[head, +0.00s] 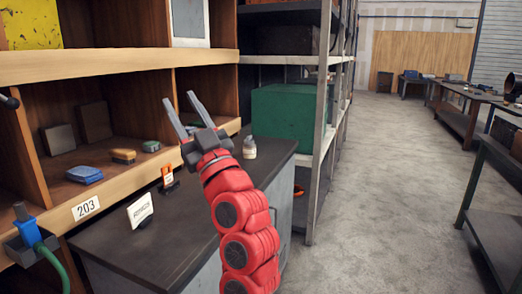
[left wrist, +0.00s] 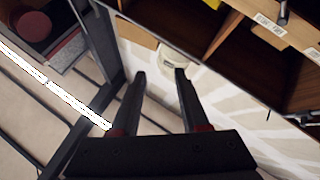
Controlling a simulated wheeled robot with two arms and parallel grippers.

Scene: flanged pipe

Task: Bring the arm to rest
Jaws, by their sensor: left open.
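My left arm is red and reaches up from the bottom of the head view. Its grey left gripper (head: 180,97) points up and slightly left, in front of the wooden shelving and above the dark bench top. The two fingers are apart with nothing between them. In the left wrist view the gripper (left wrist: 160,72) also shows two separate dark fingers, with a whitish jar (left wrist: 171,58) beyond the tips. My right gripper is in neither view.
Wooden shelving (head: 128,66) holds blocks and brushes on the left. A dark bench (head: 150,240) carries a small bottle (head: 249,147) and a white card (head: 140,212). A green box (head: 287,115) sits on a metal rack. The grey floor (head: 390,200) is clear between rack and right-hand tables.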

